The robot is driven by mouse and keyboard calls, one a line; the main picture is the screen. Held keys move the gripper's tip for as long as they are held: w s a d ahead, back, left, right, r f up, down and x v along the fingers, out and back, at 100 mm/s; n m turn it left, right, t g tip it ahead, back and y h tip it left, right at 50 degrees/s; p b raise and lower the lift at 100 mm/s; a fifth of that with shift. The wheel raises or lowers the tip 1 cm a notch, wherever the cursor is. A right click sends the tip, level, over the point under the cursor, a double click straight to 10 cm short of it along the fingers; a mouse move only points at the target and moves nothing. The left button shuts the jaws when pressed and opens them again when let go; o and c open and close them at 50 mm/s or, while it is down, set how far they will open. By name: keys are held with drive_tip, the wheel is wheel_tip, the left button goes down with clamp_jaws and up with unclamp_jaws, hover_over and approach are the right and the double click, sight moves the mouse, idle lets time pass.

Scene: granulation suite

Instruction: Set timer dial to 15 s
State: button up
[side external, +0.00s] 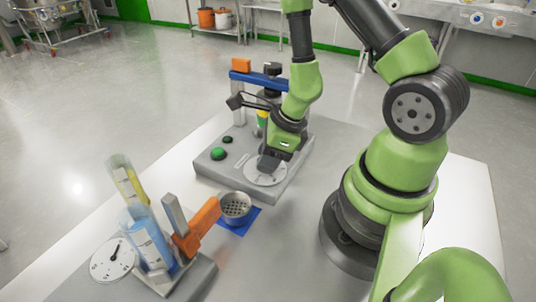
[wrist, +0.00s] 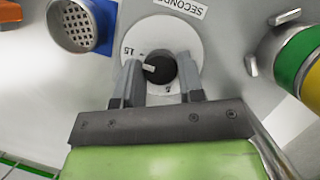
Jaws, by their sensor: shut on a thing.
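The timer dial (wrist: 164,71) is a black knob with a white pointer mark, on a round white scale plate (wrist: 178,34). The pointer mark faces left in the wrist view, toward the side where "15" is printed, slightly below that number. My gripper (wrist: 158,75) has one finger on each side of the knob and is shut on it. In the side view my gripper (side external: 270,163) reaches down onto the scale plate (side external: 266,177) on the grey machine base (side external: 210,170); the knob is hidden there.
Green buttons (side external: 220,154) and a blue-topped frame (side external: 258,79) stand on the machine. Nearer are an orange-handled stand (side external: 197,228), a blue tube (side external: 146,238) and a round gauge (side external: 112,259).

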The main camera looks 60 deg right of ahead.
drive_tip(key=shift+w, duration=0.15)
drive_tip(key=o, duration=0.9)
